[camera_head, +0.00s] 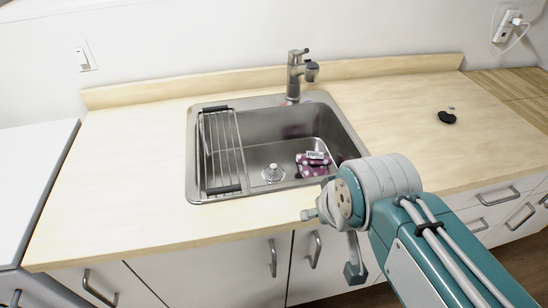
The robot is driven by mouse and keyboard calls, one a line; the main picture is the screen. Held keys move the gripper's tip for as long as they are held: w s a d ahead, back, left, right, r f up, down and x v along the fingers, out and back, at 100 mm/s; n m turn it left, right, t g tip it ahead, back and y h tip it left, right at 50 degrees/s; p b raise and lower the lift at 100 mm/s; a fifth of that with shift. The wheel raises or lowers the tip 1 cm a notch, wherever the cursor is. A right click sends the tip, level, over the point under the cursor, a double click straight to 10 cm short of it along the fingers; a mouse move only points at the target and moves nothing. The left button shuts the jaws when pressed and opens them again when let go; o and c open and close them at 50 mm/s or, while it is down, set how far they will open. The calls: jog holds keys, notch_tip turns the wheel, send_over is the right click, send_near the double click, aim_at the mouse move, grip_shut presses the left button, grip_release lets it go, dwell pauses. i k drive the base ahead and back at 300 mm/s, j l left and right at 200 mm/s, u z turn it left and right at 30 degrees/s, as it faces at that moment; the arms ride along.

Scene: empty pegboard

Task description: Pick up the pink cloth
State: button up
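The pink cloth (313,170), dark pink with white dots, lies crumpled on the floor of the steel sink (268,152), to the right of the drain. A small pale label or item with dark lettering shows at the cloth's top; I cannot tell if it is part of it. My gripper (354,270) hangs in front of the counter edge, below and to the right of the cloth in the picture, apart from it. One dark-tipped finger shows below my wrist. The rest of the gripper is hidden, so its opening cannot be judged.
A wire rack (222,150) covers the sink's left side. A faucet (294,75) stands behind the sink. A small black object (446,117) lies on the right counter. The wooden counter (140,165) left of the sink is clear. Cabinet doors with handles are below.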

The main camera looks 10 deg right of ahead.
aim_at(311, 163)
jog(key=i+l, duration=0.1)
jog(key=l, duration=1.2)
